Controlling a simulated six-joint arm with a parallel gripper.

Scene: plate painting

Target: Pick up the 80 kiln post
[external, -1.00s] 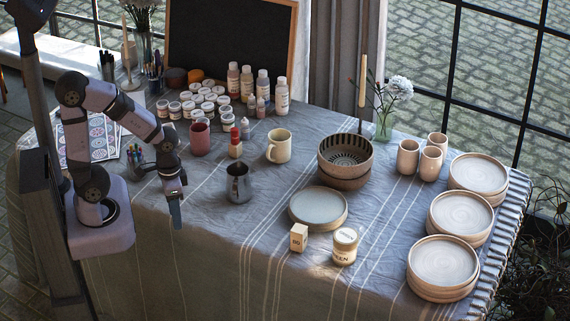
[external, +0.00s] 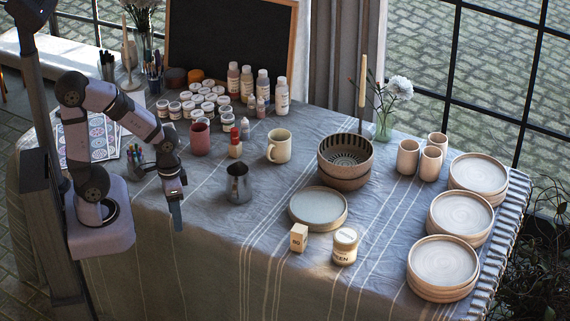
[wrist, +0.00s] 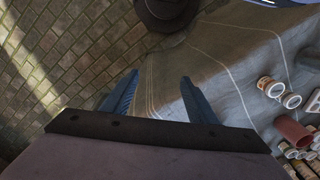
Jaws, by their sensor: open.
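The 80 kiln post (external: 298,238) is a small pale cream block standing upright near the front edge of the table, with dark marking on its front face. My gripper (external: 178,214) hangs pointing down at the left front edge of the table, well to the left of the post and apart from it. In the wrist view my gripper (wrist: 158,98) shows two blue fingers spread apart with nothing between them. The post is not visible in the wrist view.
A labelled jar (external: 345,246) stands just right of the post, and a plate stack (external: 318,208) sits just behind it. The cloth (external: 225,255) left of the post is clear.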

